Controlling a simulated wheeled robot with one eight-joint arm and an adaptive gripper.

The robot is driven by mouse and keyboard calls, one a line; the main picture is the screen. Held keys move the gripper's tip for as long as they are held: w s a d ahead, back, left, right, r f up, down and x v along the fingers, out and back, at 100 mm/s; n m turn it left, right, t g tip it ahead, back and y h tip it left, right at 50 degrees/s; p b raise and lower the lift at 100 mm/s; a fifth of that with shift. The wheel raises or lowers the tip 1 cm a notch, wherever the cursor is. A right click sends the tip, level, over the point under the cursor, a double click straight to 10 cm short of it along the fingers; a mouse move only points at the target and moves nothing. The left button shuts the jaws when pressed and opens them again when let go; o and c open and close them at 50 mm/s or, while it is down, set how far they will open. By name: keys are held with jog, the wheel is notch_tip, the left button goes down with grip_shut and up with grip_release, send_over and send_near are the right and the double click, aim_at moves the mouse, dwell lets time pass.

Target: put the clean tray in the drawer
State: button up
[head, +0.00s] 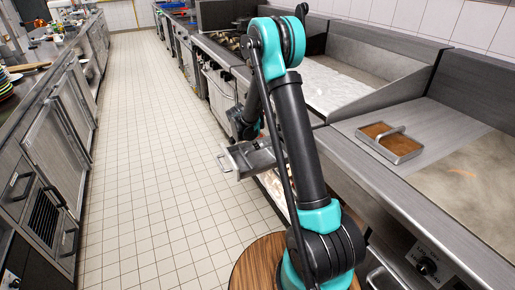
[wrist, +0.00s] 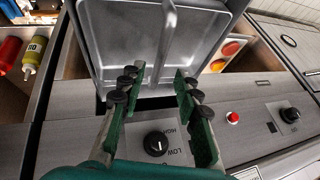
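The clean tray (wrist: 115,40) is bare grey metal with a raised handle bar (wrist: 168,35) along its middle. It fills the top centre of the wrist view. My gripper (wrist: 160,72) is open, its green fingers apart on either side of the handle's near end, not visibly touching it. In the head view a grey metal box shape (head: 243,160) juts over the aisle beside the range, partly behind my arm; I cannot tell tray from drawer there. Whether the tray rests in the drawer cannot be told.
A second tray (head: 401,147), with brown residue, sits on the right counter. A knob (wrist: 156,143) and a red button (wrist: 232,118) are on the panel by my fingers. Red (wrist: 9,52) and yellow (wrist: 34,52) bottles stand left. The tiled aisle (head: 150,170) is clear.

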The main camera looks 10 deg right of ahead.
jog(key=s+d+r+n+y, duration=0.15)
jog(key=s+r+n, duration=0.35)
jog(key=s, duration=0.5)
jog(key=s+d+r+n, duration=0.25)
jog(key=s+r, duration=0.35)
jog(key=s, duration=0.3)
jog(key=s+d+f+n+y, duration=0.2)
jog(key=s+n, duration=0.5)
jog(key=s, duration=1.3)
jog(key=shift+n, duration=0.35)
jog(key=shift+c, duration=0.2)
